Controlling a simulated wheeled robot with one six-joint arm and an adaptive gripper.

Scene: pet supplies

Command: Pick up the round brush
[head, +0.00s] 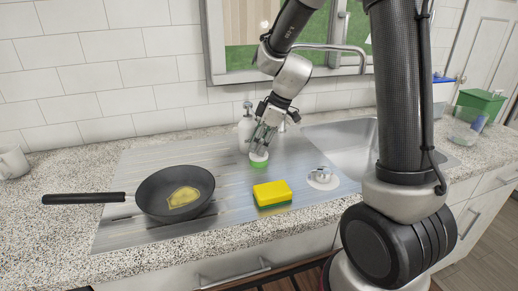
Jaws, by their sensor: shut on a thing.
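The round brush (259,161) has a white top and a green lower part. It is at the back middle of the metal drainboard, in front of the soap bottle. My gripper (262,147) points down from above and is shut on the top of the brush. The fingers hide part of the brush's top. I cannot tell whether the brush touches the drainboard or is slightly above it.
A black frying pan (163,203) with a yellowish patch inside stands left. A yellow-green sponge (272,194) lies in front of the brush. A round metal piece (322,179) lies right, near the sink (350,140). A soap bottle (246,128) stands close behind my gripper.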

